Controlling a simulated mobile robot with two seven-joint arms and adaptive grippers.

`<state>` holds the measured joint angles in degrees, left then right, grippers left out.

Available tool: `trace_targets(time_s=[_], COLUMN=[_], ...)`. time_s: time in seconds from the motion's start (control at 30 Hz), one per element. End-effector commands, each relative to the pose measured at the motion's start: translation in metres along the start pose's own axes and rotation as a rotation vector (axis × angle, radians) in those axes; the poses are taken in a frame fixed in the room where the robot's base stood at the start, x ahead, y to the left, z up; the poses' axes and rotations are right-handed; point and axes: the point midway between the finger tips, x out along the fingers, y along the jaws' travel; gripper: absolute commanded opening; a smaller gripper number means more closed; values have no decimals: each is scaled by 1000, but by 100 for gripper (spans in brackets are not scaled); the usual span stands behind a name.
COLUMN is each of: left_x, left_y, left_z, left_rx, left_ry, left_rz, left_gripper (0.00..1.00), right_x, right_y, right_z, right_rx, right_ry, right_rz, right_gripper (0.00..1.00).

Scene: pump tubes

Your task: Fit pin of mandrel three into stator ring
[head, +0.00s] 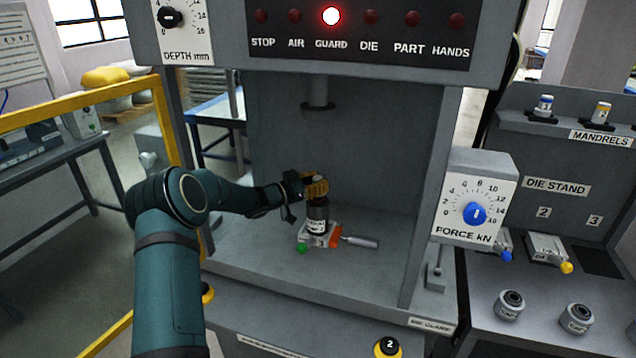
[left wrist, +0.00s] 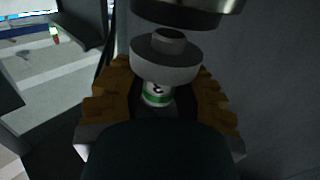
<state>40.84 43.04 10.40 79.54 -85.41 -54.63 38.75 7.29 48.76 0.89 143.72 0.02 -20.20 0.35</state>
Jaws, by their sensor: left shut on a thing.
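My left gripper (head: 317,187) is shut on a mandrel, just above a dark cylinder. In the left wrist view the mandrel (left wrist: 157,92) has a white label, a green band and a pale flange with a short pin. I cannot read its digit surely. In the head view the stator ring (head: 317,222) stands upright on the die in the press. I cannot tell whether the pin tip is inside it. My right gripper is not in view.
The die's white base has a green knob (head: 301,249) and a grey handle (head: 360,242). The press ram (head: 317,95) hangs above. The FORCE dial box (head: 475,205) is at right. Two mandrels (head: 543,106) stand on the shelf; two grey rings (head: 510,304) stand below the die stand.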

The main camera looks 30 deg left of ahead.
Motion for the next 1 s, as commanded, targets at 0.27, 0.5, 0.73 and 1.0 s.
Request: trace_targets(time_s=[0.27,0.5,0.73,1.0], left_x=[0,0,0,0], left_y=[0,0,0,0], left_z=[5,10,15,18], left_rx=[1,1,1,2], left_ry=[2,3,3,3], left_rz=[0,0,1,1], left_gripper=[0,0,0,50], right_x=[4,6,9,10], right_y=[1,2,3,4], right_z=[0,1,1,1], right_rx=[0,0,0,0], right_ry=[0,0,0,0], right_rz=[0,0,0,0], right_gripper=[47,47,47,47])
